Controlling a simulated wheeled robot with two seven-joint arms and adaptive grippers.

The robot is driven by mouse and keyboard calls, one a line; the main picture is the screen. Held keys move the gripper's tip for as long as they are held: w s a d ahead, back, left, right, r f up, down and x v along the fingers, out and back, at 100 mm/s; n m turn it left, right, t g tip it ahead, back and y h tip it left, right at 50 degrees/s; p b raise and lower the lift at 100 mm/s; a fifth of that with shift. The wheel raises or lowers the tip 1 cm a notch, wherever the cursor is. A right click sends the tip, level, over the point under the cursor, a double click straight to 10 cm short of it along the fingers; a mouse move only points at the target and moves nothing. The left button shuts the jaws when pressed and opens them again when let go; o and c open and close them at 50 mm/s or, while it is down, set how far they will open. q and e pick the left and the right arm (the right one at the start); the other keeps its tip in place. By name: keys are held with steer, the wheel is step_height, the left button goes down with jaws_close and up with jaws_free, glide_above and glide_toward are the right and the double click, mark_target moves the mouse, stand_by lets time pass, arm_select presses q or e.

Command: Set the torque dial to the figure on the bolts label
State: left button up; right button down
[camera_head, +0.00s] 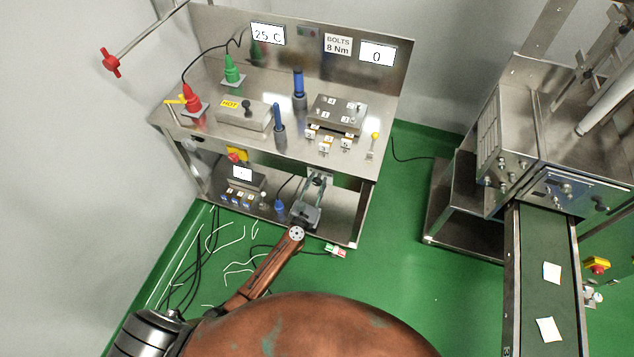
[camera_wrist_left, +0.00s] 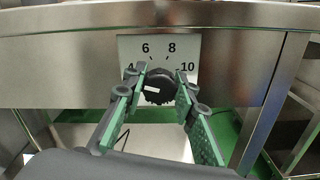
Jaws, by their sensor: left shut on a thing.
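The black torque dial (camera_wrist_left: 166,97) is on a pale scale plate (camera_wrist_left: 128,48) on the bench's front face. The figures 6, 8 and 10 show. My left gripper (camera_wrist_left: 158,84) is shut on the dial, a finger on each side. It also shows in the head view (camera_head: 316,184), at the bench front. The bolts label (camera_head: 338,44) on the back panel reads 8 Nm. The display beside it (camera_head: 377,54) reads 0. My right gripper is out of view.
The steel bench (camera_head: 205,140) carries a red tool (camera_head: 192,98), a green tool (camera_head: 232,69), blue-handled tools (camera_head: 298,84), a box marked HOT (camera_head: 250,116) and a numbered bolt block (camera_head: 350,104). Loose cables lie on the green floor, lower left. A conveyor (camera_head: 545,315) stands at the right.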

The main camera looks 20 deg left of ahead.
arm_select(q)
steer(key=m+p, duration=0.1)
steer(key=m, duration=0.3)
steer(key=shift+d+m, duration=0.1)
steer(key=shift+m, duration=0.2)
steer(key=m+p, duration=0.1)
steer(key=m, duration=0.3)
steer(key=shift+f+m, duration=0.1)
steer(key=shift+m, duration=0.2)
steer(key=m+p, duration=0.1)
steer(key=m, duration=0.5)
steer(key=shift+f, duration=0.1)
steer(key=shift+f+m+p, duration=0.1)
steer(key=shift+m+p, duration=0.2)
steer(key=shift+m, duration=1.8)
steer(key=o, duration=1.2)
